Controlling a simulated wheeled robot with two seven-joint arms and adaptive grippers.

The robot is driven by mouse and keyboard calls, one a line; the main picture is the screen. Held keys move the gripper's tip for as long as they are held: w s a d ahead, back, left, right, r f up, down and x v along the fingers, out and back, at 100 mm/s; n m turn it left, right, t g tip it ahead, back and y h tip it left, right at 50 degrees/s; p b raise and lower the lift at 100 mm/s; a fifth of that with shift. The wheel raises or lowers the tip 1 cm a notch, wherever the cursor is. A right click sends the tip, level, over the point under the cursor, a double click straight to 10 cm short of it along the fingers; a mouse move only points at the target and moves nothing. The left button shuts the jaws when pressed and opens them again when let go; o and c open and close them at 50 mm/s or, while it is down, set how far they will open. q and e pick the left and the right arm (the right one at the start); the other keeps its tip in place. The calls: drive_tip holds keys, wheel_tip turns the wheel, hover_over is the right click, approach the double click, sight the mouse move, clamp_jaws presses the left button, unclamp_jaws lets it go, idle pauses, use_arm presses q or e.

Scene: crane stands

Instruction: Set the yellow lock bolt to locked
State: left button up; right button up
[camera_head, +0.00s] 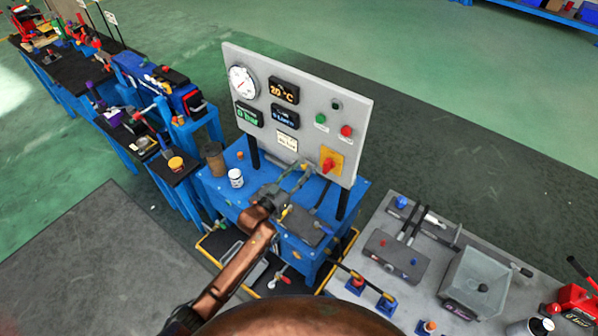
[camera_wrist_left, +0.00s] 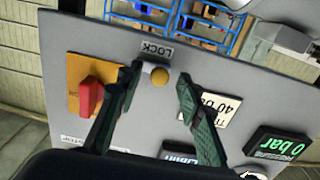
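The lock bolt shows as a round yellow knob (camera_wrist_left: 160,76) on the grey panel in the left wrist view, just below a LOCK label (camera_wrist_left: 156,52). In the head view the yellow knob (camera_head: 304,167) is small, at the panel's lower edge. My left gripper (camera_wrist_left: 157,84) is open, with one finger on each side of the knob; whether either finger touches it I cannot tell. In the head view my left gripper (camera_head: 294,176) reaches up to the panel's lower part. The bolt's shaft is mostly hidden. My right gripper is not in view.
The grey panel (camera_head: 260,150) stands on a blue table (camera_head: 215,187). A red switch on a yellow plate (camera_head: 331,160) sits beside the knob. A white jar (camera_head: 236,178) and a brown cup (camera_head: 214,158) stand left. A grey table (camera_head: 400,290) with equipment is at right.

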use_arm(q)
drive_tip(key=shift+c, duration=0.3)
clamp_jaws()
idle(0.5)
